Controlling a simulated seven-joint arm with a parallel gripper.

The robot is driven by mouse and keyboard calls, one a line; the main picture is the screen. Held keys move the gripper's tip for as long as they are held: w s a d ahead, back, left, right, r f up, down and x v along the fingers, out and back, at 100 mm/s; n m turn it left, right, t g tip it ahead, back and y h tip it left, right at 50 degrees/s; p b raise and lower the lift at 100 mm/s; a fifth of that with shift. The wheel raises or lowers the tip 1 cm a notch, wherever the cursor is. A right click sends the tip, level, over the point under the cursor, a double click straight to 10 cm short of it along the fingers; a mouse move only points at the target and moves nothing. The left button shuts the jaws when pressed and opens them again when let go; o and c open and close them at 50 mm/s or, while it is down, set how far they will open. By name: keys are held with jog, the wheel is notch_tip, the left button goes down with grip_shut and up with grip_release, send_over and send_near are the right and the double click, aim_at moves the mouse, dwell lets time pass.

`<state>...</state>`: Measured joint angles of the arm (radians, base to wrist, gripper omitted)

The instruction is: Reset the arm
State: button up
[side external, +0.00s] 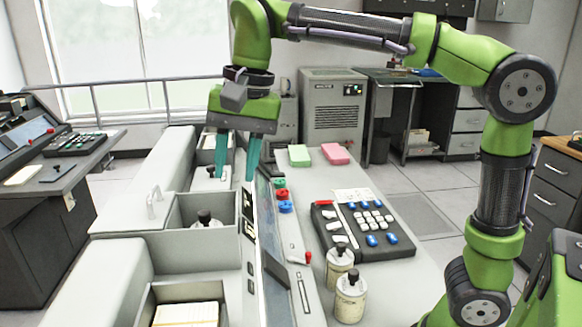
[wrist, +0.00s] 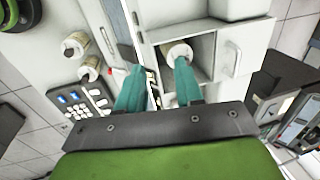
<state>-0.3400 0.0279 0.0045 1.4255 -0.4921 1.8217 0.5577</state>
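My gripper (side external: 236,158) hangs from the green arm over the white console, with its two teal fingers pointing down. The fingers are apart with nothing visible between them, and the gripper is open. In the wrist view the teal fingers (wrist: 158,80) also stand apart. Below them is an open compartment (wrist: 205,50) of the console holding a white bottle with a dark cap (wrist: 177,52). That bottle also shows in the side view (side external: 205,220). No contact between the fingers and the console shows.
A black keypad (side external: 362,230) and two capped bottles (side external: 340,268) (side external: 350,297) stand on the console's right. Green (side external: 299,155) and pink (side external: 336,153) blocks lie at its far end. A front compartment (side external: 187,313) holds cards. A metal railing (side external: 140,118) runs behind.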

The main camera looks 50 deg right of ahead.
jog(key=s+d+f+n+t, duration=0.5)
jog(key=s+d+f, duration=0.6)
jog(key=shift+s+f+t, duration=0.15)
jog(key=shift+f+t, duration=0.15)
jog(key=shift+f, duration=0.1)
